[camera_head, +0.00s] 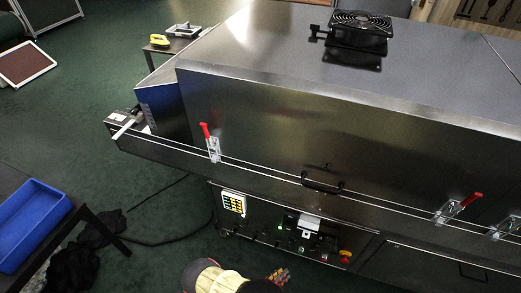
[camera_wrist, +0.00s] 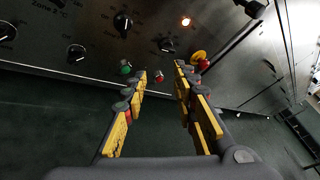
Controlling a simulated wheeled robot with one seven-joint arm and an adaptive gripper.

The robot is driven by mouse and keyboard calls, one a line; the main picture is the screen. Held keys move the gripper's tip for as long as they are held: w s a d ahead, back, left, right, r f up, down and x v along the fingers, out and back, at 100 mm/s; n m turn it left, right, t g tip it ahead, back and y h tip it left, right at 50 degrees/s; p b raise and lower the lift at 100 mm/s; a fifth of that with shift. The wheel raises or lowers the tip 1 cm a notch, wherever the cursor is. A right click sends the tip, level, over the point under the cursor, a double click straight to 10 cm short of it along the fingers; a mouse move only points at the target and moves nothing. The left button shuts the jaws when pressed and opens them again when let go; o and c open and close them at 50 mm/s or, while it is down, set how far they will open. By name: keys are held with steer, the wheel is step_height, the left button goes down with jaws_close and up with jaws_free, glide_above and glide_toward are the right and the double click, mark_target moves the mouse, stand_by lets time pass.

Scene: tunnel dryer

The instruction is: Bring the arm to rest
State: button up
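My gripper (camera_wrist: 160,72) is open in the wrist view, with its two yellow-padded fingers apart and only dark floor and panel showing between them. It points toward the front control panel (camera_wrist: 92,35) of the tunnel dryer, below its knobs. The fingertips appear close to a green button (camera_wrist: 126,68) and a red-and-yellow stop button (camera_wrist: 200,60); I cannot tell whether they touch. In the head view part of my arm (camera_head: 222,277) shows at the bottom edge, in front of the dryer (camera_head: 330,110).
Red-handled clamps (camera_head: 212,145) and a black handle (camera_head: 322,186) stick out from the dryer's front. A black fan (camera_head: 360,30) stands on top. A table with a blue tray (camera_head: 32,222) is at the left. Green floor between is open, with a cable and dark cloth (camera_head: 75,265).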

steer(key=s+a+r+m+g+y+p, duration=0.1)
steer(key=s+r+m+g+y+p, duration=0.15)
steer(key=r+m+g, duration=1.3)
steer(key=s+a+r+m+t+y+p, duration=0.15)
steer(key=r+m+y, duration=0.45)
steer(key=r, duration=2.1)
steer(key=s+d+r+m+t+y+p, duration=0.1)
steer(key=d+r+m+t, duration=0.2)
steer(key=r, duration=0.8)
steer(key=s+d+r+m+t+y+p, duration=0.1)
steer(key=d+r+m, duration=0.4)
steer(key=r, duration=0.6)
steer(key=s+d+r+m+t+y+p, duration=0.1)
steer(key=d+r+m+t, duration=0.3)
steer(key=r, duration=0.7)
steer(key=shift+s+d+t+y, duration=0.4)
steer(key=shift+s+t, duration=0.2)
steer(key=shift+s, duration=0.3)
